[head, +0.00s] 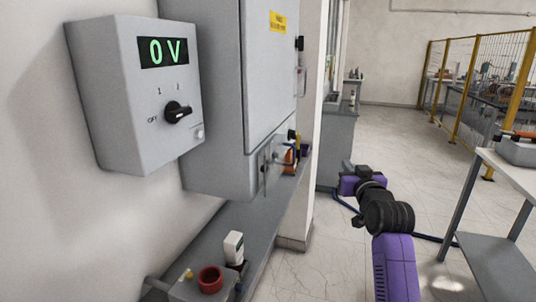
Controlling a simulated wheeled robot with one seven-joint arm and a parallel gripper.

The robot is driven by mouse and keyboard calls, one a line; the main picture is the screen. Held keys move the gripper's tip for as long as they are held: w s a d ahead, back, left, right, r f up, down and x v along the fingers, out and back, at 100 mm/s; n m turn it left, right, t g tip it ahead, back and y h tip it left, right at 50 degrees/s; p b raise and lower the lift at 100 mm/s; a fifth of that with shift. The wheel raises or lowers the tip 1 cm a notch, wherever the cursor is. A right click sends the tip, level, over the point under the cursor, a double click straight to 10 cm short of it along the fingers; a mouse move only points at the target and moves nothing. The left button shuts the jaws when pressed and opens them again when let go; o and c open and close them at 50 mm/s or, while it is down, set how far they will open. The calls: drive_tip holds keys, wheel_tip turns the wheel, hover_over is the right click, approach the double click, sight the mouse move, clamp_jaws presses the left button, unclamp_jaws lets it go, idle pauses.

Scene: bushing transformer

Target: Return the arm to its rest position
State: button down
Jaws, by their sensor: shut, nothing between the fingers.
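My arm, purple and black, reaches up from the bottom of the head view, right of centre. My gripper (348,167) is at its far end, small and partly hidden by the wrist; it is shut and empty. It is out over the floor, apart from the wall cabinet and the table. The finger details are too small to make out.
A grey control box (136,95) on the left wall reads 0 V, with a black knob (178,112). Beside it hangs a grey cabinet (226,85).

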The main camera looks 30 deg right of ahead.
drive_tip(key=s+a+r+t+h, duration=0.2)
drive_tip(key=s+r, duration=0.1)
drive_tip(key=r, duration=0.1)
drive_tip(key=s+a+f+n+t+y, duration=0.1)
drive_tip(key=s+a+f+y, duration=0.1)
drive_tip(key=s+a+f, duration=0.5)
drive_tip(key=s+a+f+n+y, duration=0.15)
drive_tip(key=s+a+f, duration=0.3)
drive_tip(key=a, duration=0.45)
drive_tip(key=s+a+f+n+t+y, duration=0.1)
drive_tip(key=s+a+f+y, duration=0.1)
drive_tip(key=s+a+f, duration=0.45)
drive_tip(key=s+a+f+n+g+y, duration=0.1)
drive_tip(key=s+a+f+g+y, duration=0.1)
drive_tip(key=s+a, duration=0.5)
drive_tip(key=s+a+f+n+g+y, duration=0.1)
drive_tip(key=s+a, duration=0.6)
drive_tip(key=s, duration=0.8)
wheel_tip(320, 180, down, 2)
drive_tip(key=g+y, duration=0.1)
drive_tip(key=y, duration=0.1)
drive_tip(key=shift+s+n+y, duration=0.35)
